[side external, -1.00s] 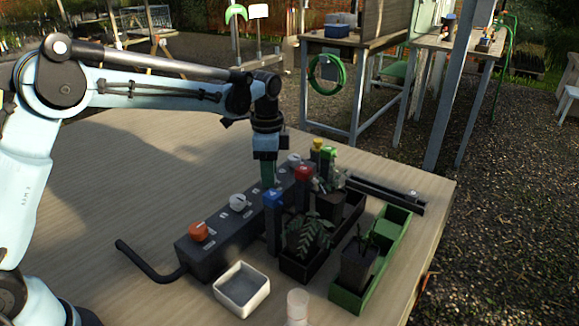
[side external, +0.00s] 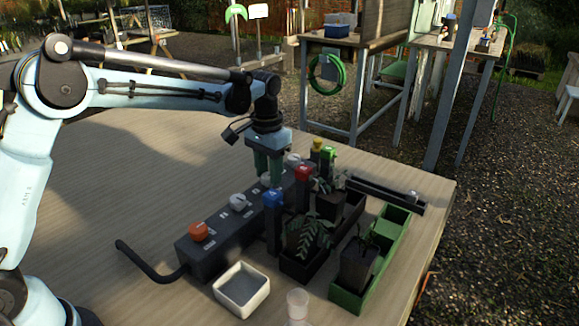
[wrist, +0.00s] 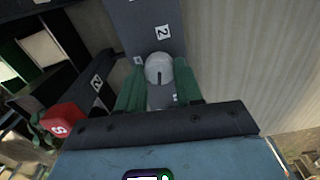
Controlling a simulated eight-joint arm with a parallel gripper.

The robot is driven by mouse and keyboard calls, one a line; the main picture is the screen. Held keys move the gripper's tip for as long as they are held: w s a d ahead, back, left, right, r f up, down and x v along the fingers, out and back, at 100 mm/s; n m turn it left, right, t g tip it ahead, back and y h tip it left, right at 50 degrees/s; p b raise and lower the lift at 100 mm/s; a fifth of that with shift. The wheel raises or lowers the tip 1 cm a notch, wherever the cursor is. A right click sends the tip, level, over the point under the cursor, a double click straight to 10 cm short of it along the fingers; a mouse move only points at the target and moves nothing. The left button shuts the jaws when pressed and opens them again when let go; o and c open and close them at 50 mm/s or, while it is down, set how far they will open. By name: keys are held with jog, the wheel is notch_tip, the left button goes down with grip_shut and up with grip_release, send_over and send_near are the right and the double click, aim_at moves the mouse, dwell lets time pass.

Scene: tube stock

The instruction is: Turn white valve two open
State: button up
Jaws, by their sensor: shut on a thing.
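White valve two (wrist: 159,70) is a round white knob with a dark pointer line, on a dark grey manifold (wrist: 143,20) beside a "2" label. It also shows in the side external view (side external: 266,179), partly hidden by my fingers. My gripper (wrist: 160,88) has green fingers, one on each side of the knob, and is shut on it. In the side external view my gripper (side external: 269,176) points straight down over the manifold (side external: 217,242). The lower part of the knob's grip and the small marks beside it are partly covered.
An orange knob (side external: 198,231) and a white knob (side external: 237,202) sit nearer on the manifold; another white knob (side external: 293,159) is farther along. Blue-topped (side external: 273,197) and red-topped (side external: 303,173) posts stand close right. A white tray (side external: 260,301) is in front. The table's left is clear.

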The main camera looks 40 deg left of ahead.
jog(key=shift+n, duration=1.4)
jog(key=o, duration=1)
jog(key=shift+o, duration=0.2)
notch_tip(320, 180, up, 12)
jog(key=shift+r, duration=0.1)
